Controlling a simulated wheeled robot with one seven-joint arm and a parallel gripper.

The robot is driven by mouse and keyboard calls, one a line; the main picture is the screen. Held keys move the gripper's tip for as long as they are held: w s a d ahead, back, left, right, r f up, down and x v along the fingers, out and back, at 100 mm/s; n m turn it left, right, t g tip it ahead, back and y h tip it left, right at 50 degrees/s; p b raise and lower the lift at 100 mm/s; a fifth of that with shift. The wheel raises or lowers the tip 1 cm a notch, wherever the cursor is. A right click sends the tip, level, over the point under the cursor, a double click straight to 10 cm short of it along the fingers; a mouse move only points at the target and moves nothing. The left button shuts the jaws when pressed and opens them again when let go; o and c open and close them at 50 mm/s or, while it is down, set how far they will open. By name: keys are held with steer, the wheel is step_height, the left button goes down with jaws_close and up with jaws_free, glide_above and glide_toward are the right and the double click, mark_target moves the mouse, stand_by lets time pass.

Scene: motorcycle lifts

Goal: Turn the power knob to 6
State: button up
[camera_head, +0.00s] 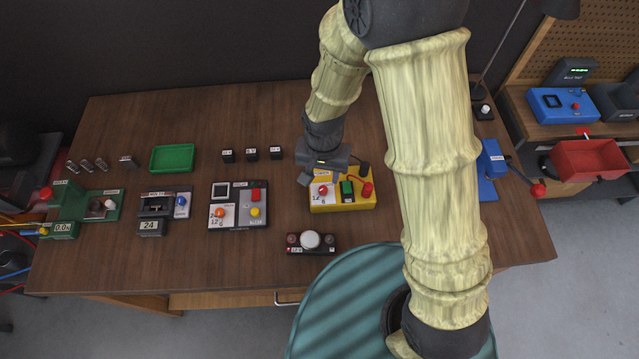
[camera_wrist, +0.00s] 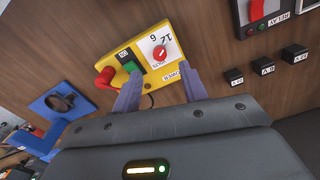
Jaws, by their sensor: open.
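A yellow box (camera_head: 348,203) sits on the wooden table below my gripper in the head view. It also shows in the wrist view (camera_wrist: 180,29). Its round red power knob (camera_wrist: 160,53) is on a white face plate marked 12 and 6; the knob appears in the head view (camera_head: 322,190) too. I cannot clearly tell which number the knob points to. A green switch (camera_wrist: 135,68) and a red part (camera_wrist: 104,77) are beside it. My gripper (camera_wrist: 160,74) is open, with its two fingers apart near the knob's side of the box, holding nothing.
A small panel with a white round button (camera_head: 311,240) is in front of the box. A grey panel (camera_head: 238,205) stands left, three black blocks (camera_head: 251,154) behind left, a blue device (camera_head: 489,165) right. A green tray (camera_head: 172,158) is farther left. Bare table lies between them.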

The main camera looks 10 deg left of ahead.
mark_target(323, 189)
steer(key=shift+f+p, duration=0.8)
steer(key=shift+f, duration=3)
